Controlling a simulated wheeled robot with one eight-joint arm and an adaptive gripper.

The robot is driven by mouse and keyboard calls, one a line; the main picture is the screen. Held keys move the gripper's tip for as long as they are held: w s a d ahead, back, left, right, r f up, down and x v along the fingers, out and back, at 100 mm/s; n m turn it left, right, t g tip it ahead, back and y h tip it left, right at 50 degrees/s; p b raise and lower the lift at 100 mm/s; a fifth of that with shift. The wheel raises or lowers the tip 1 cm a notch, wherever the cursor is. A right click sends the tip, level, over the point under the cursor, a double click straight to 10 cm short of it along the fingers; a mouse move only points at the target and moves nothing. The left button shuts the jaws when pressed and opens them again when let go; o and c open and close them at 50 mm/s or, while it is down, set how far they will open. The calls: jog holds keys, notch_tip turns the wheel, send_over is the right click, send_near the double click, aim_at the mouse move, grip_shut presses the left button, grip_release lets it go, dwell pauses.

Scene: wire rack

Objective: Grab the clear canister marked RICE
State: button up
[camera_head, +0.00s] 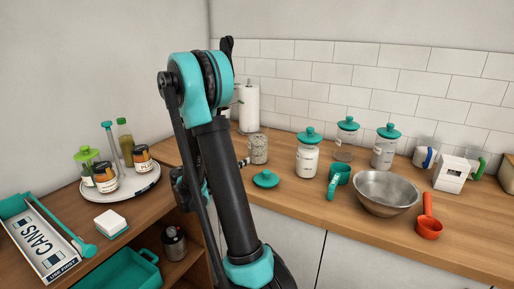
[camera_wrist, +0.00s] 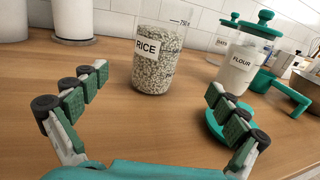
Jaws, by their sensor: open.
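The clear canister marked RICE (camera_wrist: 157,62) stands upright and without a lid on the wooden counter, filled with pale speckled grains. In the head view the canister (camera_head: 258,149) is just right of my arm. My gripper (camera_wrist: 155,92) is open and empty in the wrist view, its two padded fingers spread wide. The canister is ahead of the fingertips and roughly between their lines, apart from both. In the head view my gripper is mostly hidden behind my arm.
A teal lid (camera_head: 266,179) lies on the counter close to my right finger. A FLOUR jar (camera_wrist: 239,68) stands right of the canister. A paper towel roll (camera_head: 249,108) is behind. A metal bowl (camera_head: 387,192) and teal cup (camera_head: 340,175) are farther right.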

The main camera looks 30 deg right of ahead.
aim_at(252, 149)
jog(key=x, duration=0.8)
jog(key=shift+f, duration=0.1)
jog(key=x, duration=0.5)
jog(key=shift+w+f, duration=0.25)
jog(key=shift+f, duration=0.1)
jog(key=c, duration=1.9)
jog(key=shift+c, duration=0.2)
jog(key=shift+r, duration=0.2)
notch_tip(252, 149, up, 19)
